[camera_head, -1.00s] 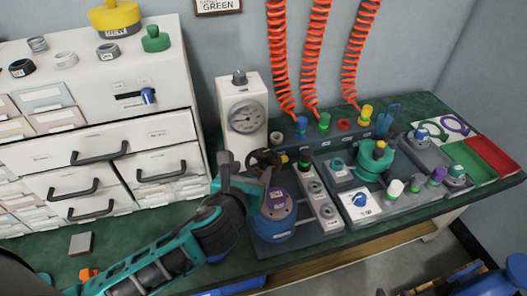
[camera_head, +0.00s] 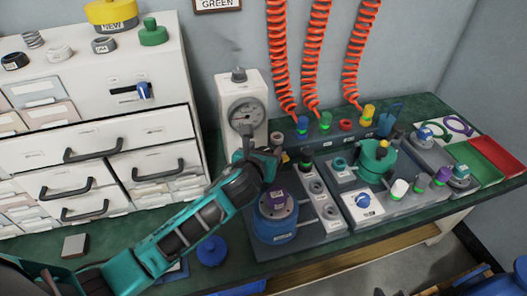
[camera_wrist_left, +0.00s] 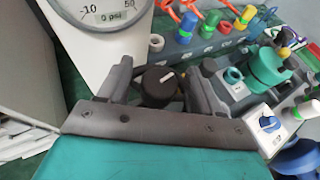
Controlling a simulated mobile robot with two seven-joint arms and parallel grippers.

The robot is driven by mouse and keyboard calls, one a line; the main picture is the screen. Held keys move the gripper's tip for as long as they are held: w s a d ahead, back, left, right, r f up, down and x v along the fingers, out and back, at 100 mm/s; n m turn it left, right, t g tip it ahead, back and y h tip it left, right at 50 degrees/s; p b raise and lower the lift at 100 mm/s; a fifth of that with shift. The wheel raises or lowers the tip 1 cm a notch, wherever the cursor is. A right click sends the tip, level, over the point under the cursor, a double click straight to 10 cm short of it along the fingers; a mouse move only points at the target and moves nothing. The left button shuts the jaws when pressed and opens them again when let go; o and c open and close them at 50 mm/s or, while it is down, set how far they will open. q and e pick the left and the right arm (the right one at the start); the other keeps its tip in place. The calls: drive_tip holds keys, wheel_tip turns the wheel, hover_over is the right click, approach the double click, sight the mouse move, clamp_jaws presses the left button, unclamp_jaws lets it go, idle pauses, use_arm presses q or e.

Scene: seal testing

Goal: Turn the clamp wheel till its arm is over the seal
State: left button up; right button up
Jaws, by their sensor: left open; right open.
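My left gripper (camera_head: 264,158) is above the back left corner of the grey test fixture (camera_head: 322,232), below the pressure gauge, and hides most of the clamp there. In the left wrist view its two open fingers (camera_wrist_left: 160,76) stand on either side of a round black knob (camera_wrist_left: 158,90) with a white mark, apparently the clamp wheel. I cannot tell whether the fingers touch it. The clamp's arm and the seal cannot be made out clearly. My right gripper is out of view.
The white gauge box (camera_head: 242,110) stands close behind the gripper, and the drawer cabinet (camera_head: 100,140) is to the left. A green pot (camera_head: 377,165) and several valves stand to the right. A blue round part (camera_head: 211,250) lies on the green bench by my forearm.

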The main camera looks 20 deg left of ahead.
use_arm(q)
drive_tip(key=shift+c, duration=0.5)
clamp_jaws()
use_arm(e)
drive_tip(key=shift+a, duration=0.1)
drive_tip(key=shift+r, duration=0.1)
